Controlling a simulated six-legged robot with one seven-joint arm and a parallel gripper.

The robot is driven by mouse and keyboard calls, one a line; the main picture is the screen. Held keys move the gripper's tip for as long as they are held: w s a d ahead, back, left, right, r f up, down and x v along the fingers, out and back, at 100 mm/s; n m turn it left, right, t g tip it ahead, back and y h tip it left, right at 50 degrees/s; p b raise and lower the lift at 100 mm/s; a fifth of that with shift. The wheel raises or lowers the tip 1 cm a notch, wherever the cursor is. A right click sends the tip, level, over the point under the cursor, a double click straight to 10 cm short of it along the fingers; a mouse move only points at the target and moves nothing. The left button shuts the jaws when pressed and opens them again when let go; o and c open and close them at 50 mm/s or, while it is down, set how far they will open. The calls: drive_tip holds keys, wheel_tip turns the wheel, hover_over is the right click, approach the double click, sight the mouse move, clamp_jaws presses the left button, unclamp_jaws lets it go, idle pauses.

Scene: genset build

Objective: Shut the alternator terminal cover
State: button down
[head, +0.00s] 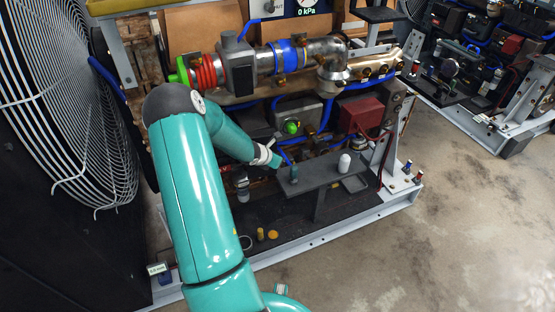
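My teal arm reaches over the engine frame, and its far end, with my gripper (275,158), is small and partly lost against dark parts. I cannot tell whether the fingers are open or shut, or whether they touch anything. I cannot pick out the alternator terminal cover for certain. A grey box (297,113) with a green knob sits behind and above my gripper. A dark red box (361,115) stands to its right. Whether either has a cover, open or shut, does not show clearly.
A dark raised shelf (322,174) with small bottles stands just right of my gripper. A large fan guard (70,100) fills the left. Pipes with red and blue hoses (286,57) run above. Concrete floor (460,220) is clear at right, before another engine frame (525,125).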

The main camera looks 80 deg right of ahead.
drive_tip(key=shift+w, duration=0.35)
